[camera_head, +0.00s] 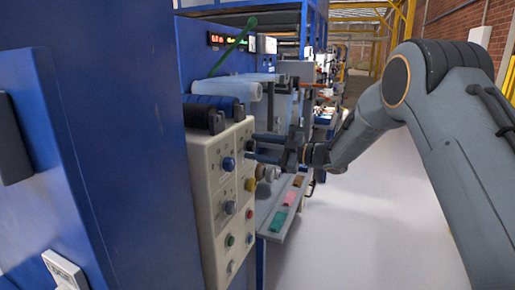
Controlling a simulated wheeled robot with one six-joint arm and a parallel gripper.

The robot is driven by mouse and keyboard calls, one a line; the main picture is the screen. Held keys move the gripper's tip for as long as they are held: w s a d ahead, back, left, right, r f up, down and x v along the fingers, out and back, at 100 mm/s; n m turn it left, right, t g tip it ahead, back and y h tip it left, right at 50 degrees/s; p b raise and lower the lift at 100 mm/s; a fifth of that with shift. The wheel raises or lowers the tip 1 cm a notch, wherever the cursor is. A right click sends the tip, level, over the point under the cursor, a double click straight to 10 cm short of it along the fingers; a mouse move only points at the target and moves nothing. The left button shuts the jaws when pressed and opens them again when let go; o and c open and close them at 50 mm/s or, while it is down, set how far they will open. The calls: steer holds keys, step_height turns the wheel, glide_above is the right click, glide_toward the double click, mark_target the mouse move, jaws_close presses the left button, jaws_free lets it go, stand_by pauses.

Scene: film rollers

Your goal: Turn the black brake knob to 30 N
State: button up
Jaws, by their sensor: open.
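A pale control panel (207,195) stands on the left, its face turned to the right. I cannot pick out a black brake knob for sure, and no scale marking is readable. My gripper (253,147) is open, with its two dark fingers pointing left at the upper right edge of the panel face. Nothing shows between the fingers. I cannot tell whether they touch the panel.
Dark blue rollers (212,110) sit above the panel, and a pale film roll (228,88) lies behind them. A shelf with coloured pads (288,198) is right of the panel. A blue cabinet (120,150) fills the left. The pale floor (350,240) is clear.

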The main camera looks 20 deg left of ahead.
steer(key=d+b, duration=0.1)
steer(key=d, duration=0.6)
steer(key=shift+s+d+b, duration=0.3)
steer(key=shift+d, duration=0.1)
